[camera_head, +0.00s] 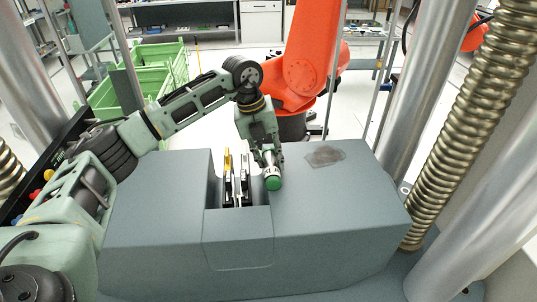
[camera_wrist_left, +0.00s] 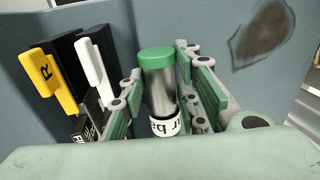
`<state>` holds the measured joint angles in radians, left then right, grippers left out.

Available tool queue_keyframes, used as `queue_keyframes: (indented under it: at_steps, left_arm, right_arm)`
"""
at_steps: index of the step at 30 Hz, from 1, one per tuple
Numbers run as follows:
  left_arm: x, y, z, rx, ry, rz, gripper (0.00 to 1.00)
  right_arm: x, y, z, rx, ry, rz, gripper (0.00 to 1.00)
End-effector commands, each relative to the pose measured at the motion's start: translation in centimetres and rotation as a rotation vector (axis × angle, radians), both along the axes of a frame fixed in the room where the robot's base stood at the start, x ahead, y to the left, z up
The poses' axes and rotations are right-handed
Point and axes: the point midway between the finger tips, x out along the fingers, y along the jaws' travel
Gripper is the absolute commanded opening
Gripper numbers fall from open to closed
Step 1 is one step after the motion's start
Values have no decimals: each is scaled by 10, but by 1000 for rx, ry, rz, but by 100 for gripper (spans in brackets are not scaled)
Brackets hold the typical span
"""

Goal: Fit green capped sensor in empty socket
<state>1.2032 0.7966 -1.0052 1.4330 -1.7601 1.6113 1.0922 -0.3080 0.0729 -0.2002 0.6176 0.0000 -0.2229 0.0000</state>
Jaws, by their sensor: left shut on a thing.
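The green capped sensor (camera_head: 273,183) is a metal cylinder with a green cap and a white lettered band; it also shows in the left wrist view (camera_wrist_left: 160,85). My left gripper (camera_head: 268,163) is shut on it, with one finger on each side of the body in the left wrist view (camera_wrist_left: 165,98). In the head view the cap points toward the camera, just right of the recess (camera_head: 238,222) in the grey block. Whether the sensor touches the block is unclear. I cannot make out an empty socket. My right gripper is not in view.
In the recess stand a yellow-tabbed part (camera_head: 228,164) and a white-tabbed part (camera_head: 245,168), close left of the sensor. The grey block's (camera_head: 340,215) top is clear on the right except for a dark patch (camera_head: 325,156). Metal columns (camera_head: 395,110) flank the block. Green crates (camera_head: 135,85) stand behind.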

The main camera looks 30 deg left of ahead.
Motion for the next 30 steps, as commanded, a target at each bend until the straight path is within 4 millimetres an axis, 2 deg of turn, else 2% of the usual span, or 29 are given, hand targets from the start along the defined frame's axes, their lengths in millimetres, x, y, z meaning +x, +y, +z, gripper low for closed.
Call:
queue_keyframes:
  at_steps: [1, 2, 8, 19, 21, 26, 30]
  left_arm:
    - [0, 0, -3, -1, -1, 0, 0]
    - [0, 0, -3, 0, 0, 0, 31]
    - [0, 0, -2, 0, 0, 0, 48]
    - [0, 0, 3, 0, 0, 0, 49]
    - [0, 1, 6, -1, -3, 0, 49]
    - [-3, 7, 32, -2, -7, 1, 49]
    - [-7, 13, 63, -2, -7, 1, 49]
  right_arm:
    - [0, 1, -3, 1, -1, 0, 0]
    - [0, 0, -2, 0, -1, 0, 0]
    - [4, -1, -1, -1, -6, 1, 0]
    - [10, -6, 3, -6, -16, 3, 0]
    - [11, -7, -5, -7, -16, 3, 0]
    - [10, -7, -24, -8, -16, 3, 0]
    - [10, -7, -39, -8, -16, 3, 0]
